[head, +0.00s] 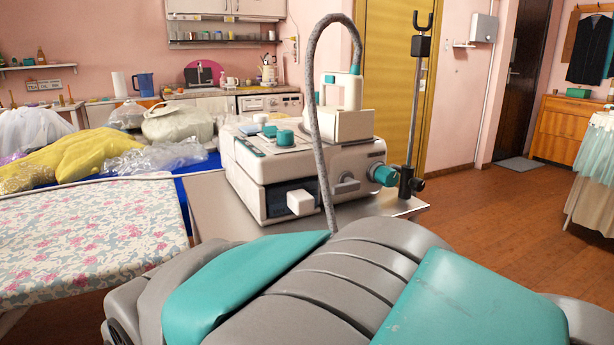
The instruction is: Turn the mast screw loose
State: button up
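A thin dark mast (413,115) stands upright at the right end of the metal table (215,205). It has a black forked hook (423,22) at its top and a black block just below that. A dark clamp (405,182) holds its foot at the table's edge. A small black knob (418,184) sticks out to the right of this clamp and looks like the mast screw. I cannot tell how tight it is. My gripper is not in view.
A white steam station (290,165) with a teal knob (384,175) stands left of the mast. A white iron (342,92) rests on it, and a grey hose (318,110) arches over. A floral ironing board (85,235) is at left. Floor right of the mast is clear.

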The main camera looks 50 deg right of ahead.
aim_at(416, 184)
jog(key=l+z, duration=0.2)
jog(key=z, duration=2.2)
